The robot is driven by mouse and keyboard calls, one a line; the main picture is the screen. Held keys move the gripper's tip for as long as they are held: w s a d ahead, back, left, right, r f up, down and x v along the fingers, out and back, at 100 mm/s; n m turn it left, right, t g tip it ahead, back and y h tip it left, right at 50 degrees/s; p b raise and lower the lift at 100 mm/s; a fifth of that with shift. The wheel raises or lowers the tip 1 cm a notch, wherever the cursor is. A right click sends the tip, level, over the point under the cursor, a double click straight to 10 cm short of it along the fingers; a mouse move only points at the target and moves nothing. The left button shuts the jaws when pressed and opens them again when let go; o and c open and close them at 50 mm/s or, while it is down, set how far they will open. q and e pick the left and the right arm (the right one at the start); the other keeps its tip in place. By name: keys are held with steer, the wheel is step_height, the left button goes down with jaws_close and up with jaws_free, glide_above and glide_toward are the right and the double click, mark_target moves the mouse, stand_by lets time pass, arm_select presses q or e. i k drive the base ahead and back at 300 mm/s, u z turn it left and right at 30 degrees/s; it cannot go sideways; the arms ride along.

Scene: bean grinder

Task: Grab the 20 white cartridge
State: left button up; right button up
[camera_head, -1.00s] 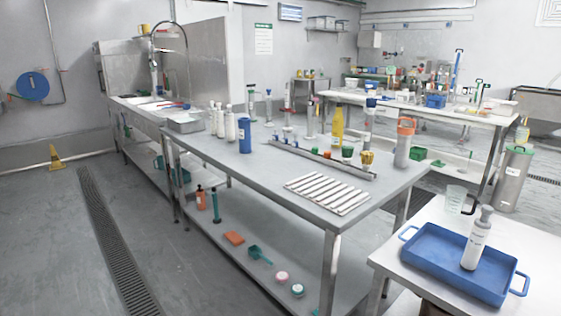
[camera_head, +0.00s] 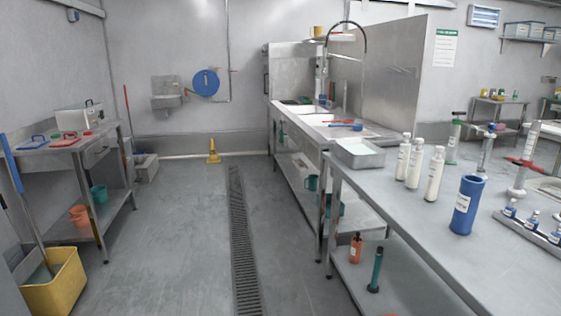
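Three white cartridges stand upright on the steel table (camera_head: 400,230), near its far left corner. The left one (camera_head: 403,158) is farthest, the middle one (camera_head: 415,163) is beside it, and the right one (camera_head: 435,174) is nearest. Each has a label, but the print is too small to read, so I cannot tell which is the 20. A blue cylinder (camera_head: 467,205) stands to their right. Neither of my grippers is in view.
A metal tray (camera_head: 358,153) sits at the table's corner. A metal rack with small bottles (camera_head: 532,222) lies at the right. Open floor (camera_head: 180,235) with a drain grate (camera_head: 240,245) lies left of the table. A yellow bucket (camera_head: 55,280) stands at lower left.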

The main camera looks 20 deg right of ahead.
mark_target(402, 160)
steer(key=u, duration=0.1)
steer(key=i, duration=2.45)
steer(key=z, duration=1.4)
steer(key=i, duration=1.1)
steer(key=z, duration=1.4)
steer(key=i, duration=0.2)
steer(key=z, duration=0.15)
